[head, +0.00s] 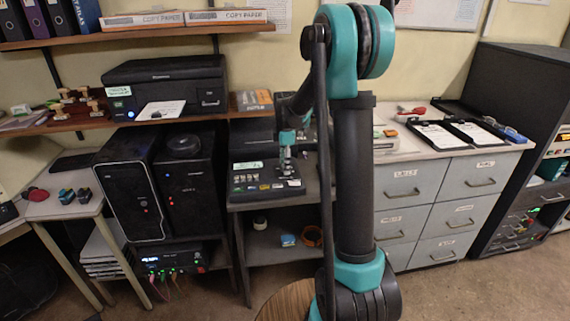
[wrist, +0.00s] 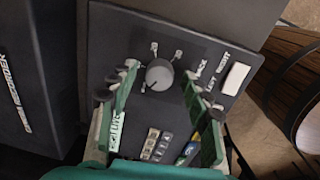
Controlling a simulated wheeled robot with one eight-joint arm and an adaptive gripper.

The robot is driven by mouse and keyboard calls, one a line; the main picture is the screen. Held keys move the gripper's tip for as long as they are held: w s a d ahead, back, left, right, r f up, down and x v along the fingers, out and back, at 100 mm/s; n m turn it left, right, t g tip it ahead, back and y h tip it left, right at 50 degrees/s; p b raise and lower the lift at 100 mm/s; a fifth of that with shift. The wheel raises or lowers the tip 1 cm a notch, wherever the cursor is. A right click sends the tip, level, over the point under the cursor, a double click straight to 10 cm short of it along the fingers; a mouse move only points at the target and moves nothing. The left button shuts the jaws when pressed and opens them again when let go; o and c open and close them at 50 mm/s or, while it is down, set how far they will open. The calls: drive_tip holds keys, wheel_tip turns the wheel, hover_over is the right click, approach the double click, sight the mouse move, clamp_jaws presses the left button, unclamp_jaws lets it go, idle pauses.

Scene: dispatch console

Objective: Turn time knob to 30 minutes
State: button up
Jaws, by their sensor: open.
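The time knob (wrist: 160,75) is a round grey dial on the dark panel of the console (head: 265,188). A faint light line on the knob seems to point to the lower left in the wrist view. My gripper (wrist: 160,78) is open, with one green finger on each side of the knob and visible space between fingers and knob. In the head view my gripper (head: 287,142) points down over the console and hides the knob.
The console has several buttons (wrist: 160,143) and a white square (wrist: 236,78) on its face. It stands on a dark shelf unit between a black computer tower (head: 135,190) and grey drawers (head: 405,185). A printer (head: 165,85) sits on the wooden shelf to the left.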

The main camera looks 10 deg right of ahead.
clamp_jaws()
idle(0.3)
